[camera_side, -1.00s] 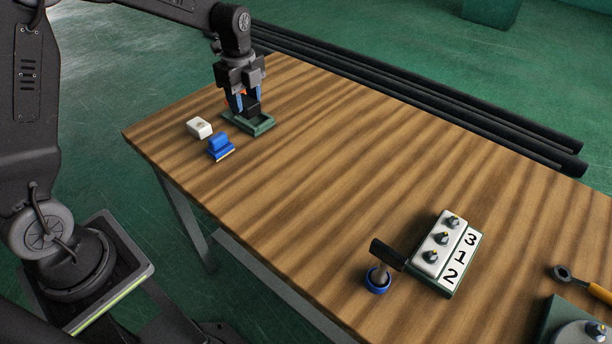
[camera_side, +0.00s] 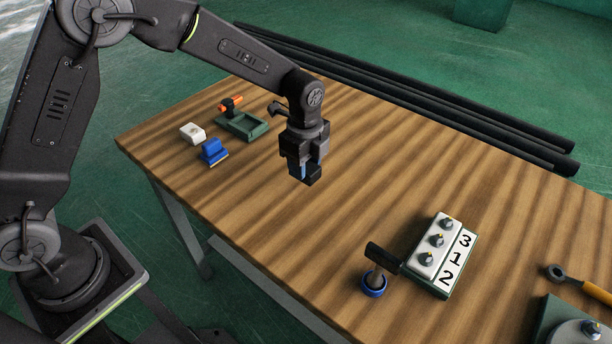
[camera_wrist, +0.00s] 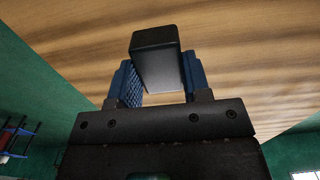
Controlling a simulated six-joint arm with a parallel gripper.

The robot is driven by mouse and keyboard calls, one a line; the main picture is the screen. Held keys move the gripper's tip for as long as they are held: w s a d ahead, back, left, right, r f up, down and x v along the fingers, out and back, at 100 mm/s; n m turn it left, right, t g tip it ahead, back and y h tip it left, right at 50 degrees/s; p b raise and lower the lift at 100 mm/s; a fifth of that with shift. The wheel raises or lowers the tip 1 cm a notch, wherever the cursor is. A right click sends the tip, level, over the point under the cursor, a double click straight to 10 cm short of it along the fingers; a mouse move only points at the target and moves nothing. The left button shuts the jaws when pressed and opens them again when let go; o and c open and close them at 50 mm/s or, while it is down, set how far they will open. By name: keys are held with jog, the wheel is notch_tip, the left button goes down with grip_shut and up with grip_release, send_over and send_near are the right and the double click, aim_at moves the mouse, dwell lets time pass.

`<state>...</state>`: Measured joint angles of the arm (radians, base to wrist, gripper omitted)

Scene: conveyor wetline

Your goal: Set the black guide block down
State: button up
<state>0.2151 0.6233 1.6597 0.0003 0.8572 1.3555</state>
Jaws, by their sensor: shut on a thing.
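The black guide block (camera_side: 313,175) is held in my gripper (camera_side: 304,172), above the middle of the wooden table. The wrist view shows the block (camera_wrist: 156,52) between the two blue finger pads of my gripper (camera_wrist: 160,85). The jaws are shut on it, and its end sticks out beyond the fingertips. In the side view the fingers hide part of the block. The gap between block and table top is hard to judge.
A green tray (camera_side: 261,131), an orange-and-black tool (camera_side: 231,103), a white block (camera_side: 192,133) and a blue block (camera_side: 212,152) are at the table's left. A numbered panel with knobs (camera_side: 423,267), a hammer-like tool in a blue ring (camera_side: 373,288) and a yellow-handled tool (camera_side: 592,290) are at right. The table (camera_side: 350,150) between is bare.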

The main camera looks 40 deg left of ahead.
jog(key=shift+d+f, duration=0.1)
jog(key=shift+f, duration=2)
jog(key=shift+f, duration=0.15)
jog(key=o, duration=0.9)
jog(key=shift+o, duration=0.2)
